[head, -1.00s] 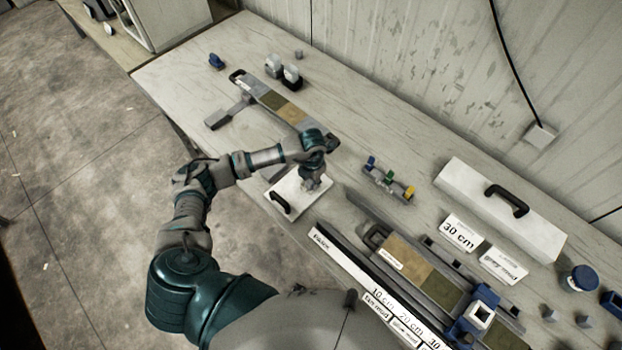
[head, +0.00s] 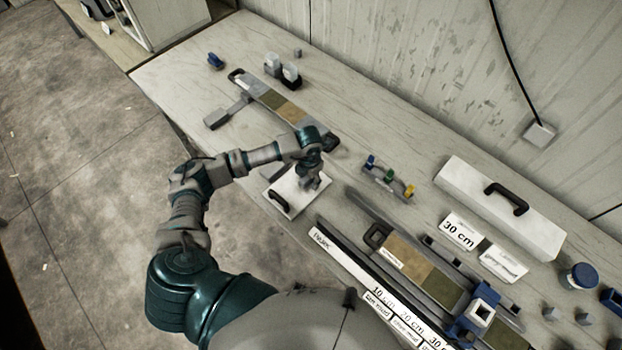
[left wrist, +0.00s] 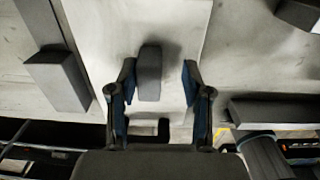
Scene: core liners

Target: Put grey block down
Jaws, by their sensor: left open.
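A small dark grey block (left wrist: 149,73) lies on a white board (left wrist: 105,28) in the left wrist view. My left gripper (left wrist: 160,82) is open, with one finger on each side of the block and a visible gap on the right side; the gap on the left is narrower. In the head view the same gripper (head: 313,182) points down over the white board (head: 290,203) with a black handle, and hides the block there. My right gripper is not seen.
A core tray (head: 270,98) lies behind the gripper and another (head: 410,265) lies to the right. A small rack with coloured clips (head: 388,180), a white lidded box (head: 500,210) and label cards (head: 460,231) stand to the right. Bare tabletop lies between.

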